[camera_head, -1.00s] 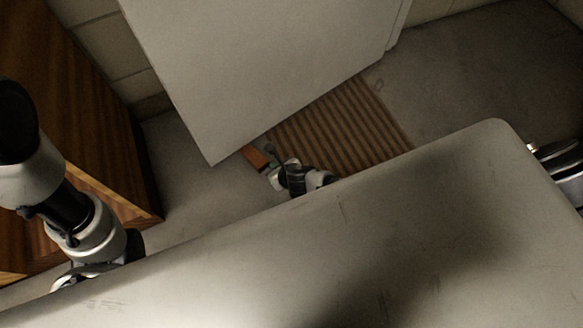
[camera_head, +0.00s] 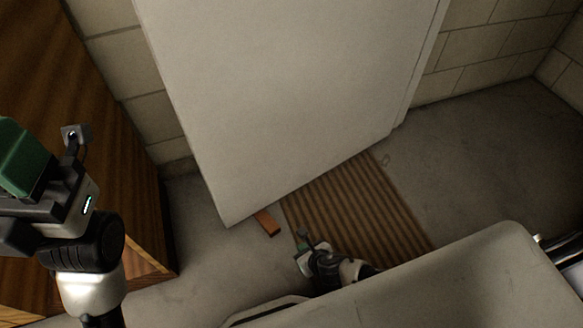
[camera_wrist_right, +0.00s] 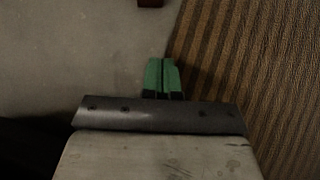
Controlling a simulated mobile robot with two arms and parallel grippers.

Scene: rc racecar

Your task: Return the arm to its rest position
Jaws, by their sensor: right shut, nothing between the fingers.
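My right gripper (camera_head: 303,244) is low over the floor in the head view, by the left edge of the striped mat. Its green fingers (camera_wrist_right: 162,76) are together and empty in the right wrist view. An orange-brown wedge-like block (camera_head: 266,222) lies on the floor at the lower edge of the white door (camera_head: 285,85), apart from the gripper. Its end shows at the top of the right wrist view (camera_wrist_right: 150,3). My left gripper (camera_head: 22,158) is raised at the left of the head view, with green on its fingers; its opening cannot be made out.
The striped brown mat (camera_head: 355,210) lies right of the block. A wooden cabinet (camera_head: 120,170) stands at the left, near my left arm. Block walls (camera_head: 480,55) close the back. Bare grey floor (camera_head: 470,140) is clear at the right.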

